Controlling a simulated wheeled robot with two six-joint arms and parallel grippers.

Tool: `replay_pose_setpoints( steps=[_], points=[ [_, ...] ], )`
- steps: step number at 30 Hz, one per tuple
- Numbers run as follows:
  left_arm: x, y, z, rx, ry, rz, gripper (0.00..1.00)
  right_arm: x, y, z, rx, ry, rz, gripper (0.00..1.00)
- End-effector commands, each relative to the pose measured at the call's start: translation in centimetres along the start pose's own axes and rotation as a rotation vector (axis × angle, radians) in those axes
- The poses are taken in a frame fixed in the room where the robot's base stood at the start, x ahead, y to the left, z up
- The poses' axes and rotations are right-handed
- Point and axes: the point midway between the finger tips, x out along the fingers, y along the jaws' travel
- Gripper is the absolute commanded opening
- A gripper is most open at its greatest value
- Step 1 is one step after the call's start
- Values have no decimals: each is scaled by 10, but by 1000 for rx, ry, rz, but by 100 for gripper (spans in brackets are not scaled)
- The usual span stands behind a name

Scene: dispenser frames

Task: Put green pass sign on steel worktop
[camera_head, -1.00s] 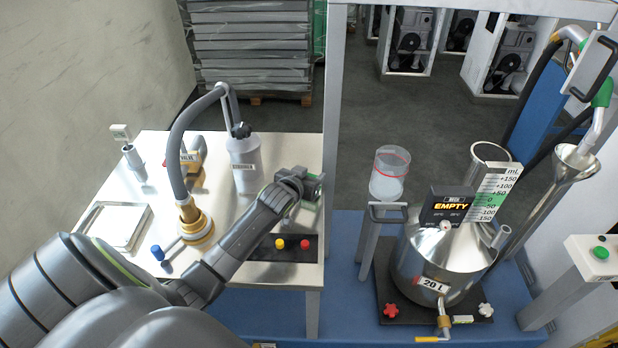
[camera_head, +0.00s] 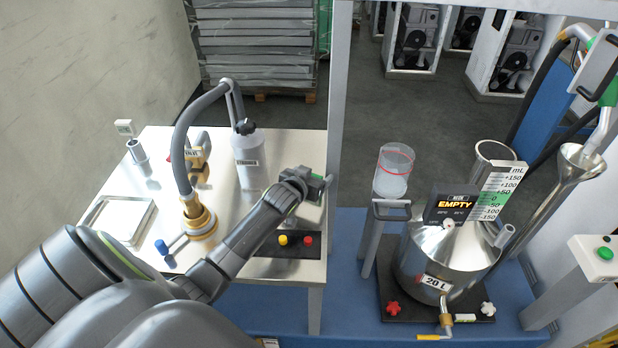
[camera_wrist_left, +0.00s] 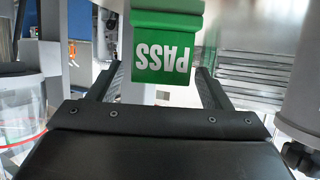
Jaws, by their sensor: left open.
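The green pass sign (camera_wrist_left: 165,47) with white letters, upside down in the left wrist view, stands between the two fingers of my left gripper (camera_wrist_left: 160,85). The fingers are open, one on each side of it; whether either touches it I cannot tell. In the head view my left gripper (camera_head: 312,184) is at the right edge of the steel worktop (camera_head: 285,150), beside the grey upright post. A small green patch shows at its tip there; most of the sign is hidden. My right gripper is not in view.
The worktop holds a grey bottle (camera_head: 247,160), a brass fitting with a hose (camera_head: 200,222), a square metal tray (camera_head: 118,220) and a black button strip (camera_head: 290,245). Right of the post (camera_head: 338,150) stand a clear cup (camera_head: 394,170) and a steel vessel (camera_head: 440,260).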

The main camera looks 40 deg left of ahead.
Motion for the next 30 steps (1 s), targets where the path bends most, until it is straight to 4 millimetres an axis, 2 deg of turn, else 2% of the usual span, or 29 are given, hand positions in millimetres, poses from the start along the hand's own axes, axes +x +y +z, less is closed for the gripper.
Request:
replay_pose_setpoints(
  steps=[5,21,30],
  points=[
    [-13,0,0,1,0,0,72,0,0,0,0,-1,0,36],
    [-94,0,0,1,0,0,72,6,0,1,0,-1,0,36],
    [-119,0,-1,1,0,-1,72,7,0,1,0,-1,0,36]
  ],
)
